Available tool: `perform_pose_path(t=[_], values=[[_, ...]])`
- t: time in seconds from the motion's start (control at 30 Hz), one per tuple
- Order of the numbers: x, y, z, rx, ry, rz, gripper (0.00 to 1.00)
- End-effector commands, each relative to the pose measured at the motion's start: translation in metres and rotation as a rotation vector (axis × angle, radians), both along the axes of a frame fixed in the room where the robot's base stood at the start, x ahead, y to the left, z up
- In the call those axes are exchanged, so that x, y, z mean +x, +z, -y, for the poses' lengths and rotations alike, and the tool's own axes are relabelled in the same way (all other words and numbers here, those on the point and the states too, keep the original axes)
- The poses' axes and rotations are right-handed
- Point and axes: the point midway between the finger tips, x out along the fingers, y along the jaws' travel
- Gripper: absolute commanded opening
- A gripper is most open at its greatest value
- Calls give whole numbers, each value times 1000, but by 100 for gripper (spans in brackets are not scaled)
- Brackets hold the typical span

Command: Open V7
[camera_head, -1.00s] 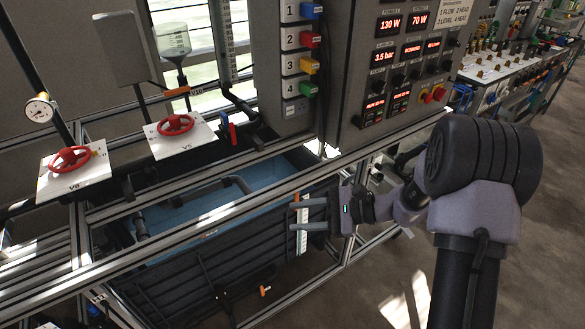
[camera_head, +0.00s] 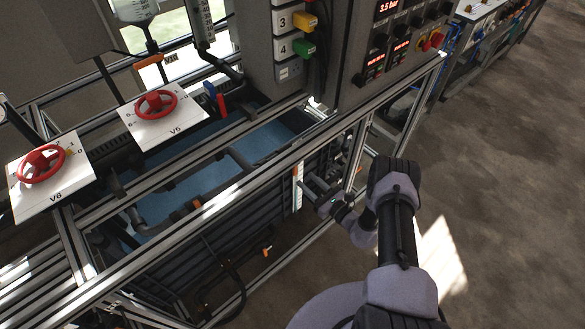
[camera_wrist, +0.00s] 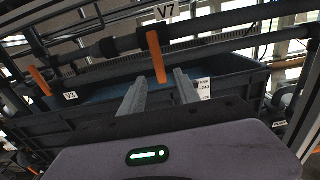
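The V7 label (camera_wrist: 165,12) shows at the top of the wrist view, above a dark horizontal pipe (camera_wrist: 110,46). An orange lever (camera_wrist: 156,57) hangs down across the pipe just below the label. My gripper (camera_wrist: 159,76) is open and empty. The lever's lower end appears between its two grey fingertips; I cannot tell how far beyond them it is. In the head view my gripper (camera_head: 308,188) is low beside the frame at the dark tank's right end. I cannot pick out the V7 label there.
Another orange lever (camera_wrist: 38,80) hangs at left near a V3 label (camera_wrist: 70,96). A dark tank (camera_head: 235,230) stands within metal rails (camera_head: 215,205). Red handwheels V5 (camera_head: 155,104) and V6 (camera_head: 41,163) sit on white plates. Open floor (camera_head: 500,200) lies to the right.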

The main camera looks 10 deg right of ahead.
Motion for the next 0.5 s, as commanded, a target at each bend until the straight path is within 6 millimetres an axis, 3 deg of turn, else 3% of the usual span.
perform_pose_path(t=[0.37,0.5], values=[[46,-2,-27,0,3,2,38],[46,-1,-27,0,2,0,38]])
